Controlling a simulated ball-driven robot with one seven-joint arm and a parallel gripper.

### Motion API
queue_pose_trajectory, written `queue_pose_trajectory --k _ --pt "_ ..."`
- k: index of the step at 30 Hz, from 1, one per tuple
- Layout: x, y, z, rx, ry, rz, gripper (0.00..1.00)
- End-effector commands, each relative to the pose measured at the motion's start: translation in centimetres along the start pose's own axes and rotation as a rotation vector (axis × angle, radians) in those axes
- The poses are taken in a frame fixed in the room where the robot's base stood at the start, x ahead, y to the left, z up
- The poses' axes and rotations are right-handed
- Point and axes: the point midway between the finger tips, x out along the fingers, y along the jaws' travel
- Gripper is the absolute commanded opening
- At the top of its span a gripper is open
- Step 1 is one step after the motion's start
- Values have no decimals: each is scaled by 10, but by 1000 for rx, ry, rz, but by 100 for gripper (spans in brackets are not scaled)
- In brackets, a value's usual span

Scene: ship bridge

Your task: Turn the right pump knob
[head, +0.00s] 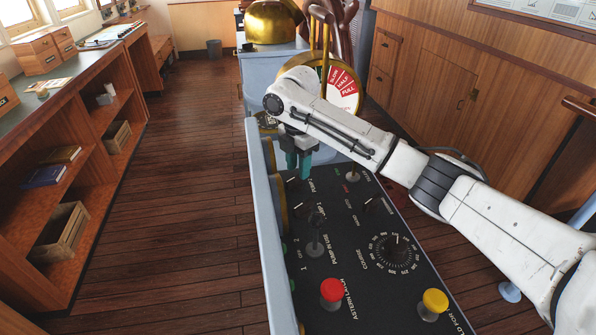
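The dark console panel (335,268) carries small black pump knobs with white labels. One black knob (294,184) sits beside the "PUMP 2" label near the panel's far left edge. Another black knob (317,217) sits nearer to me beside "PUMP 1". My gripper (298,174) points down with teal fingers, just above or at the knob by "PUMP 2". The fingers are close together, and I cannot tell whether they touch that knob or have anything between them. The fingers partly hide the far end of the panel.
The panel also has a grey lever (315,246), a numbered dial (394,247), a red button (332,291) and a yellow button (433,303). A brass telegraph (343,88) stands behind my arm. Wooden shelves (75,165) are on the left, with open floor (190,190) between.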

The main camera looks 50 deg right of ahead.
Motion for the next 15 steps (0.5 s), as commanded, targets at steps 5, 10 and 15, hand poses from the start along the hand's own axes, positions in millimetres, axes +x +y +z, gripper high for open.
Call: queue_pose_trajectory --k 5,10,15 --pt "19 0 0 1 0 -1 39" --pt "25 0 0 0 -1 0 39" --pt "25 0 0 0 0 0 39"
